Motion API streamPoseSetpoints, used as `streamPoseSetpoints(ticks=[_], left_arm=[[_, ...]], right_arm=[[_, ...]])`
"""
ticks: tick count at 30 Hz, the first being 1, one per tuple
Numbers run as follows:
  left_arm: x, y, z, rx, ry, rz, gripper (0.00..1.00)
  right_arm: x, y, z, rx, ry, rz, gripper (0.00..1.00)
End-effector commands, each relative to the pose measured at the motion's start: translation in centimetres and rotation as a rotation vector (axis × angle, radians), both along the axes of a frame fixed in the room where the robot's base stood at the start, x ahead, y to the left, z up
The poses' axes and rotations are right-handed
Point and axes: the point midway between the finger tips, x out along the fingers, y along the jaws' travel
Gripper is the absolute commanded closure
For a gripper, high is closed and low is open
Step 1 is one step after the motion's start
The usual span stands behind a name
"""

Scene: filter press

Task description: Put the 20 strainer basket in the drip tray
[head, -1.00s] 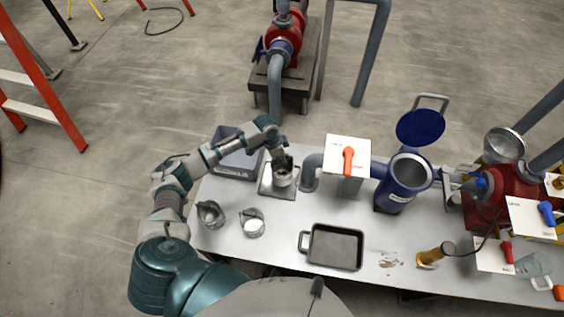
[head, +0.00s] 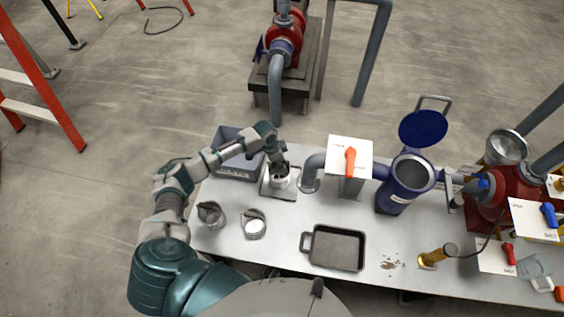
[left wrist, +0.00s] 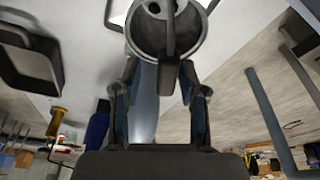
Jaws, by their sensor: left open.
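A metal strainer basket (head: 281,180) stands on a small flat plate (head: 266,190) near the table's back edge. My left gripper (head: 278,163) is open just above it. In the left wrist view, the basket (left wrist: 145,32) shows its round rim, with its upright handle between the open fingers (left wrist: 162,88). Two similar baskets stand at the table's front left, one (head: 210,214) greyer and one (head: 254,224) with a white inside. I cannot read a 20 on any of them. The dark drip tray (head: 311,258) lies empty at front middle and also shows in the left wrist view (left wrist: 55,75). My right gripper is not in view.
A grey bin (head: 236,172) stands left of the plate. A pipe and a white panel with an orange valve handle (head: 350,160) stand right of it. A blue strainer housing (head: 400,190) has its lid up.

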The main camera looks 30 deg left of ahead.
Motion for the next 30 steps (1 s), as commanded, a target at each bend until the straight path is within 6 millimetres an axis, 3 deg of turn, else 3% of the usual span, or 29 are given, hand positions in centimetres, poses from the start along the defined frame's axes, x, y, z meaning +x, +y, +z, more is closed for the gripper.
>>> streamPoseSetpoints(ticks=[6, 15, 20, 30], left_arm=[[-0.5, 0.8, 4.3, 0.003, -0.005, 0.0, 0.58], [-1.4, 1.6, 10.0, 0.006, -0.003, 0.0, 0.58], [-1.6, 1.9, 11.1, 0.003, -0.001, 0.0, 0.58], [-1.7, 2.1, 11.2, 0.002, -0.001, 0.0, 0.58]], right_arm=[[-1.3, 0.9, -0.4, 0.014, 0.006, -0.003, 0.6], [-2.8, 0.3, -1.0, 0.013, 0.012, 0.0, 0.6], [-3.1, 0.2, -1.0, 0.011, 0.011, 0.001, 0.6], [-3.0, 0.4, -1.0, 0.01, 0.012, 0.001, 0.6]])
